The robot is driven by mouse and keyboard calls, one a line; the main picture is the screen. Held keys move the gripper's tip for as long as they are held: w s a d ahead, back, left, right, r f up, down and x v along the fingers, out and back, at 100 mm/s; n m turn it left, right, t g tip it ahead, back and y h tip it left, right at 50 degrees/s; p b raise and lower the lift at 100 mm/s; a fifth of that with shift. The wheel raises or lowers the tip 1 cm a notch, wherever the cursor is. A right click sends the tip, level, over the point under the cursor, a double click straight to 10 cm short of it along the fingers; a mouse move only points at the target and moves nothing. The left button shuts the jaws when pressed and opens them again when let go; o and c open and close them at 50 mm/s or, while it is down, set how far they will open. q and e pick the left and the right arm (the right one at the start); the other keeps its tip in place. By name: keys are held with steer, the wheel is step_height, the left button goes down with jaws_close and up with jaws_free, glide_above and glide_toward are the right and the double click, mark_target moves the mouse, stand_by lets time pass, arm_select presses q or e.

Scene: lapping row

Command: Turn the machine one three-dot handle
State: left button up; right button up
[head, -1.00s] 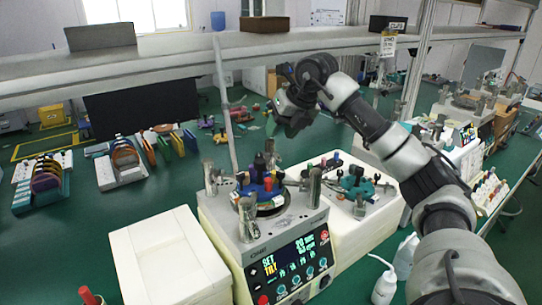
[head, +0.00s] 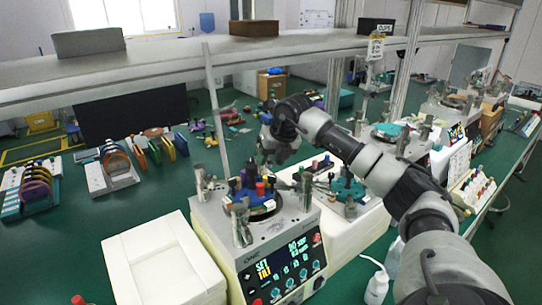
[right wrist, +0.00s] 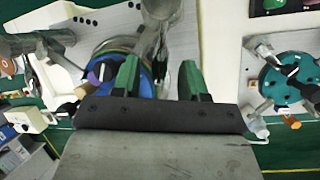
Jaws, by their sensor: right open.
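Machine one (head: 262,247) is the white and grey lapping machine with a lit display, low in the middle of the head view. Its top carries a round plate with blue pieces and several metal posts and handles (head: 242,222). I cannot make out dots on any handle. My right gripper (head: 267,158) is above the back of this machine. In the right wrist view its two green fingers (right wrist: 159,72) are open and apart. A shiny metal cylinder (right wrist: 152,35) shows beyond the gap between them, beside the blue round part (right wrist: 104,65). I cannot tell whether they touch. My left gripper is out of view.
A white box (head: 165,262) stands left of the machine. A second unit with a teal disc (head: 347,188) stands close on its right. A squeeze bottle (head: 376,286) is at the front right. A long shelf (head: 150,70) crosses behind, with a thin upright post (head: 215,110).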

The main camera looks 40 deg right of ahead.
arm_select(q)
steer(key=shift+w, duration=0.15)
arm_select(e)
jaws_close()
